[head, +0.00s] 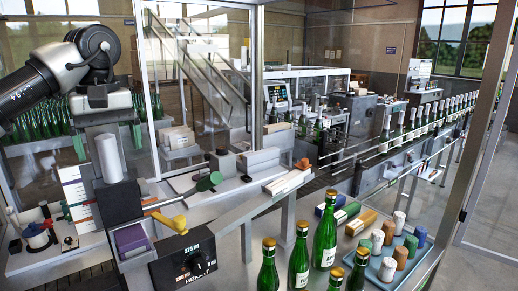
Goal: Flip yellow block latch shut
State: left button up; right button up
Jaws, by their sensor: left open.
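The yellow latch (168,221) is a lever with a rounded yellow end. It sits at the left end of the long grey bench rail, just above the black height dial box (188,264). Its lever lies low and nearly flat; I cannot tell whether it is latched. A purple block (131,239) sits in a dark holder left of it. My left arm comes in from the upper left and bends downward. My left gripper (110,122) is above and left of the latch, apart from it, open with nothing visibly held. Its fingertips are hard to pick out. My right gripper is not in view.
A green-ended lever (210,181) and an orange knob (302,163) stand farther along the bench. Green bottles (299,262) stand in front, beside a blue tray (383,268) of colored capsules. A white cylinder (109,158) stands left. A clear guard frame surrounds the area.

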aim_at(177, 226)
jog(key=k+l, duration=1.15)
jog(key=l, duration=0.15)
